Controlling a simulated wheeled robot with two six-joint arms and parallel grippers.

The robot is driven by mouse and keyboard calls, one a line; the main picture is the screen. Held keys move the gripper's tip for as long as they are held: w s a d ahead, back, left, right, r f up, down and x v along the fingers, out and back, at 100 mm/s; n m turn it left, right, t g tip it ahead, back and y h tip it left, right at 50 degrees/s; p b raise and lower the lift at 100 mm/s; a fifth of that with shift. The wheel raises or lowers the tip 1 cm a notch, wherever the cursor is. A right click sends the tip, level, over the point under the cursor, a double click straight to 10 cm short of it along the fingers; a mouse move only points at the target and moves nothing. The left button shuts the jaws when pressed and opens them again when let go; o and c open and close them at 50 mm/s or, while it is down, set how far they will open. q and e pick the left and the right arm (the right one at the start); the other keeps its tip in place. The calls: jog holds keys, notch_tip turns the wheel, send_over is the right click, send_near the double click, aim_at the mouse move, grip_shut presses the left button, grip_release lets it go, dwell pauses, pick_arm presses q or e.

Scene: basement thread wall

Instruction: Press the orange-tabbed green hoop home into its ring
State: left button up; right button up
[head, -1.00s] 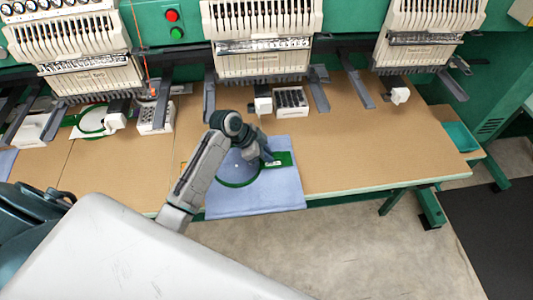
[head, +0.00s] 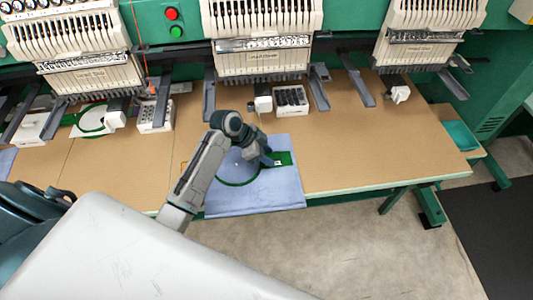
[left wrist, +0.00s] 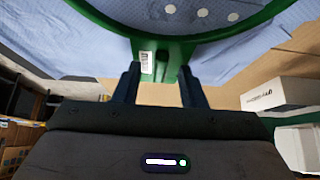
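The green hoop (head: 238,183) lies on a blue cloth (head: 285,200) near the table's front edge. My arm covers part of it. Its green tab (head: 284,158), with a white label, is on the right side. A small orange edge (head: 183,167) shows left of the cloth; I cannot tell what it belongs to. My left gripper (head: 269,160) is down at the tab. In the left wrist view its fingers (left wrist: 160,85) close on the two sides of the tab (left wrist: 165,60). I cannot make out a separate ring under the cloth. My right gripper is not in view.
Embroidery heads stand along the back, with grey arms (head: 318,90) reaching over the table. A black-and-white bobbin tray (head: 291,100) sits behind the cloth. Another green hoop (head: 92,120) with white fabric is at the left. The brown tabletop (head: 370,140) is clear to the right.

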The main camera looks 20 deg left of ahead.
pick_arm(q)
jog(key=shift+a+r, duration=0.25)
jog(key=b+v, duration=0.2)
jog(key=v, duration=0.8)
jog(key=shift+b, duration=0.3)
jog(key=shift+s, duration=0.1)
